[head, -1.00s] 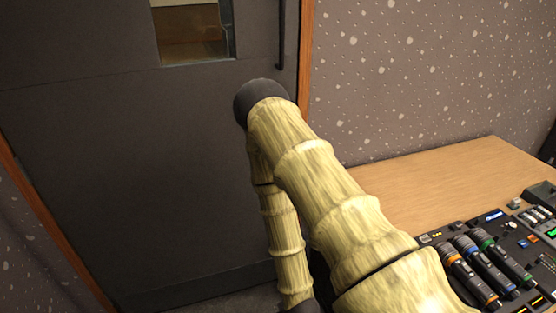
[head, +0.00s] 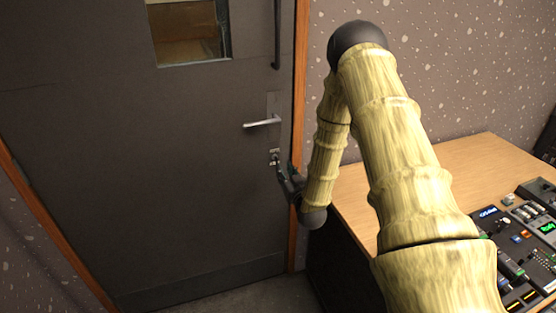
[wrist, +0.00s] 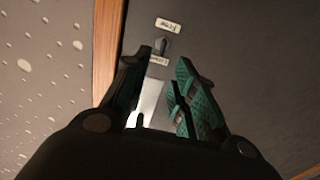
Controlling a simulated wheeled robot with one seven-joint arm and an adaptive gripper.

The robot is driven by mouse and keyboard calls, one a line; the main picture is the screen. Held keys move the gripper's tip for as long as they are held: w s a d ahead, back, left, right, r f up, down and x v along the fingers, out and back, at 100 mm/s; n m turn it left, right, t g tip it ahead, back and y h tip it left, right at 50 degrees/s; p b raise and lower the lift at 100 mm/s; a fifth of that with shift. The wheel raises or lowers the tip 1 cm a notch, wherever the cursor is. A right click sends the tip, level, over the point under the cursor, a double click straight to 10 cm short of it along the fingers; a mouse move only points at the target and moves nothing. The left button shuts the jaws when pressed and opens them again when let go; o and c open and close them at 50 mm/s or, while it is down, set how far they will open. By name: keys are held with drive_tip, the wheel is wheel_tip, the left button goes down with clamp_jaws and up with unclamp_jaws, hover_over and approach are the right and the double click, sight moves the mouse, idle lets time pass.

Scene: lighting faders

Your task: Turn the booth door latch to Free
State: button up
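The booth door (head: 150,180) is dark grey and looks shut in the head view. Its latch (head: 275,157) is a small fitting below the lever handle (head: 262,123). In the wrist view the latch shows as a small dark knob (wrist: 161,47) between two pale labels (wrist: 168,25), whose words are too small to read surely. My gripper (head: 279,166) is close to the latch, just below it in the head view. In the wrist view my gripper (wrist: 160,78) is open, its fingers apart, with the knob beyond the tips. Whether any finger touches it I cannot tell.
The wooden door frame (head: 298,120) runs close beside my gripper. A wooden desk (head: 455,175) with a mixing console (head: 525,235) stands at the right. A vertical pull bar (head: 277,35) is above the handle. The floor before the door is clear.

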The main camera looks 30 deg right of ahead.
sight(276, 160)
drive_tip(key=p+x, duration=0.1)
drive_tip(key=x, duration=0.6)
drive_tip(key=shift+w, duration=0.4)
clamp_jaws()
